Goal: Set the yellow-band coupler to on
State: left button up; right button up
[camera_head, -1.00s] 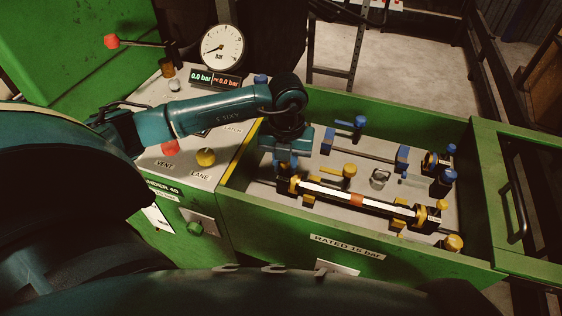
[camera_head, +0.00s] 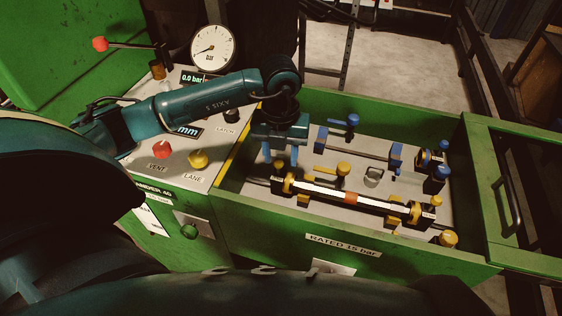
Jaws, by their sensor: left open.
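A white hose with an orange middle mark (camera_head: 325,191) lies along the front lane of the green tray. Yellow-banded fittings sit at its left end (camera_head: 288,184) and its right end (camera_head: 414,212). I cannot tell which of them is the yellow-band coupler, nor its setting. My left gripper (camera_head: 281,158) is open, fingers down and apart, just behind and above the left fitting. It appears empty. Its body hides part of the tray's back left corner. My right gripper is out of view.
A yellow-topped valve (camera_head: 343,170) stands behind the hose. Blue fittings (camera_head: 396,155) fill the rear lane. The green tray wall (camera_head: 350,240) runs along the front. A control panel with a red knob (camera_head: 162,149), a yellow knob (camera_head: 197,159) and a gauge (camera_head: 212,46) stands left.

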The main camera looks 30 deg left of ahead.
pick_arm(q)
notch_tip(320, 180, up, 10)
jog(key=shift+b, duration=0.35)
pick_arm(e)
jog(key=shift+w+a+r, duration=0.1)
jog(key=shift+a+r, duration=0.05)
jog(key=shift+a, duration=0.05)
pick_arm(q)
jog(key=shift+f, duration=0.1)
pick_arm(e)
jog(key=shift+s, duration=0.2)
